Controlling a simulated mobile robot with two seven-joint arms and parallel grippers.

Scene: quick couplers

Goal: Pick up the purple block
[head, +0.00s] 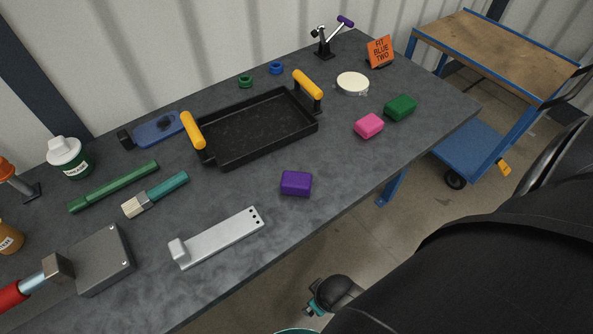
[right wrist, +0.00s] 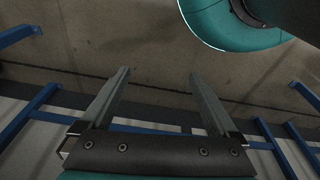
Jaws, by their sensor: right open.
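The purple block (head: 296,183) sits on the dark grey table near its front edge, right of a flat metal bracket and in front of the black tray. Nothing touches it in the head view. My right gripper (right wrist: 160,85) shows in the right wrist view with its two fingers spread apart and nothing between them. That view shows the floor and blue metal legs, not the block. My left gripper does not show in either view.
A black tray (head: 225,152) with yellow handles lies behind the block. A pink block (head: 369,125) and a green block (head: 400,108) are to its right. A metal bracket (head: 217,239) lies to the left. A blue cart (head: 480,141) stands right of the table.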

